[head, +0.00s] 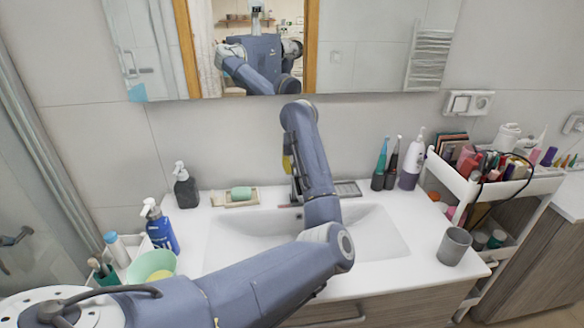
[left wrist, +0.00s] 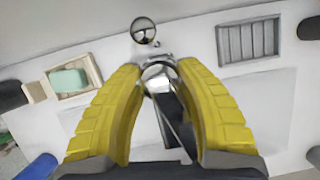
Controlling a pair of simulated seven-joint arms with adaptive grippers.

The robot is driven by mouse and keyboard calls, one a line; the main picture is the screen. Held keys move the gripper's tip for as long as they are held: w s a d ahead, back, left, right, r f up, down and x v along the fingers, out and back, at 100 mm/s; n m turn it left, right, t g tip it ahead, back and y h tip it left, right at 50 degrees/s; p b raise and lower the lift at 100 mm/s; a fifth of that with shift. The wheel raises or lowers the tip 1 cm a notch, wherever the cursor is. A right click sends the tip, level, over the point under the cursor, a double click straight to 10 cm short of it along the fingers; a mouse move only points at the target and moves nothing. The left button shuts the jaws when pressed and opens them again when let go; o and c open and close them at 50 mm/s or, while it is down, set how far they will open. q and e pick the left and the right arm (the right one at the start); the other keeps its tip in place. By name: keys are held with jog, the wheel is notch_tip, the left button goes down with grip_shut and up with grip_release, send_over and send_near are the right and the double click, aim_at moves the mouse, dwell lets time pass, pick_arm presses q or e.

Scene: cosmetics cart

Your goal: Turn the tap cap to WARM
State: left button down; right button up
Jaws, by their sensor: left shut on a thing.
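The chrome tap (left wrist: 172,118) stands at the back of the white sink, seen from above in the left wrist view. Its round cap (left wrist: 158,70) sits between the yellow fingertips of my left gripper (left wrist: 160,72), which is shut on it. In the head view my left arm reaches over the sink and hides most of the tap. There one yellow finger of my left gripper (head: 288,164) shows beside the arm. I cannot read any WARM mark or tell the cap's setting. My right gripper is in neither view.
A soap dish with green soap (head: 241,194) and a dark dispenser (head: 185,186) stand left of the tap. A grey grate (head: 347,188) and several bottles are to the right. A grey cup (head: 454,246) stands at the right edge. A loaded cart (head: 540,186) is beyond.

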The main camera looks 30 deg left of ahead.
pick_arm(q)
jog(key=c, duration=0.7)
grip_release()
jog(key=shift+c, duration=0.2)
jog(key=v, duration=1.2)
jog(key=shift+a, duration=0.1)
